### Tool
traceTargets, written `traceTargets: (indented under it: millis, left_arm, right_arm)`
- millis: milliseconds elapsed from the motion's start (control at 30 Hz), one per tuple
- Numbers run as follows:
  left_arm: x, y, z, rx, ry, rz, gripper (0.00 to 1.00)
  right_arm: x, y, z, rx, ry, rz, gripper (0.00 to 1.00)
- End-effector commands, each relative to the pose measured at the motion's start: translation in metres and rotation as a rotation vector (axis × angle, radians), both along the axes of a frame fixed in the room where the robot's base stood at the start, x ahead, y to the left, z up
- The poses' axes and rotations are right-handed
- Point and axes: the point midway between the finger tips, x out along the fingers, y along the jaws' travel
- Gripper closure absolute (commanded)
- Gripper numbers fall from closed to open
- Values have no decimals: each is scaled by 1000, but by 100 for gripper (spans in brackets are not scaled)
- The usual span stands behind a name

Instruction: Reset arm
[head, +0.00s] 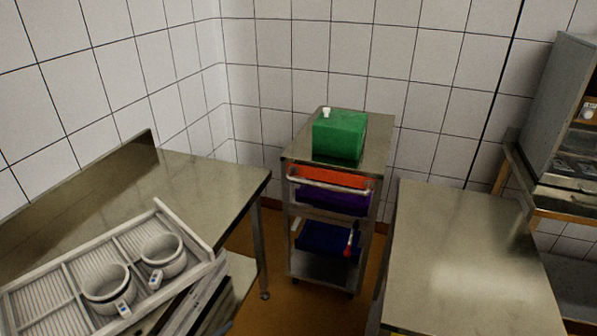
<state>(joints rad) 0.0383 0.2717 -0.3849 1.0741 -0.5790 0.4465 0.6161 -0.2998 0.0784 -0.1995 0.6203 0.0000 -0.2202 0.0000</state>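Neither of my grippers shows in the head view. Two white round cheese moulds stand in a pale ribbed tray at the lower left. One mould (107,288) is nearer, and the other mould (162,256) is just behind it to the right. Each has a small blue-and-white tag on its front. The tray (187,228) has raised walls and dividers.
A steel table (205,182) with a back ledge is at left. A steel trolley (297,150) in the middle carries a green box (340,136), with orange, purple and blue items below. A bare steel table (455,250) is at right, beside a grey cabinet (560,110).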

Motion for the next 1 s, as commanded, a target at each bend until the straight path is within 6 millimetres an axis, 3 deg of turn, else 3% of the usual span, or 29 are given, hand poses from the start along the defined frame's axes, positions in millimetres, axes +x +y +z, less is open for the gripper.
traceTargets:
  millis: [33, 200, 367, 500, 800, 900, 1000]
  left_arm:
    - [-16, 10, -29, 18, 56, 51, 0]
    - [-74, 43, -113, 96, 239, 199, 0]
    - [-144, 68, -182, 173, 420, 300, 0]
    - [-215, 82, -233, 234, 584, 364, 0]
    - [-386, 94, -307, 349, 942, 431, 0]
    - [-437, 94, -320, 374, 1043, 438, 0]
    - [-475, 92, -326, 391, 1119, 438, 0]
  right_arm:
    - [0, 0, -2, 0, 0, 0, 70]
    - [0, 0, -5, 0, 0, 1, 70]
    - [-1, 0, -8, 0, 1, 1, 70]
    - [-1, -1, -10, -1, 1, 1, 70]
    - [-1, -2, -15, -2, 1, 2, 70]
    - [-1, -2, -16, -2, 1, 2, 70]
    - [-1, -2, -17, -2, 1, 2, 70]
